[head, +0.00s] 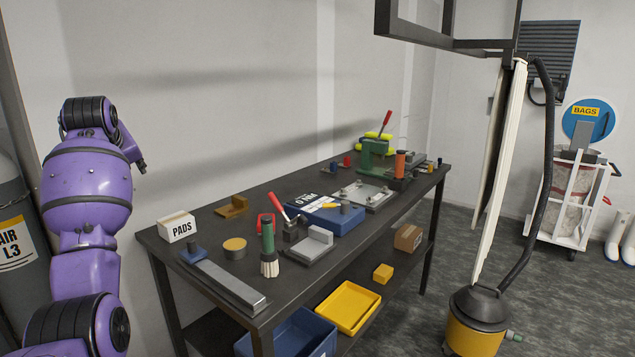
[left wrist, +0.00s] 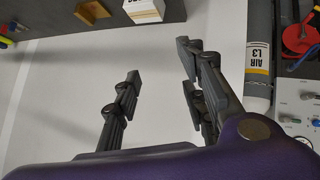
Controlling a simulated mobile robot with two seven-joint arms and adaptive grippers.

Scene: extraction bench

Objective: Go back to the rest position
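My left arm, purple with black joints, stands raised at the left of the head view, left of the bench. Its gripper (head: 140,165) is mostly hidden behind the arm there, with only a dark part showing. My right arm and right gripper are in neither view.
The dark workbench (head: 312,258) carries a PADS box (head: 177,227), a brush (head: 268,250), a blue case (head: 340,217) and clamps. A grey AIR cylinder (head: 12,195) stands at far left. A yellow vacuum (head: 476,325) and a trolley (head: 570,205) stand at right.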

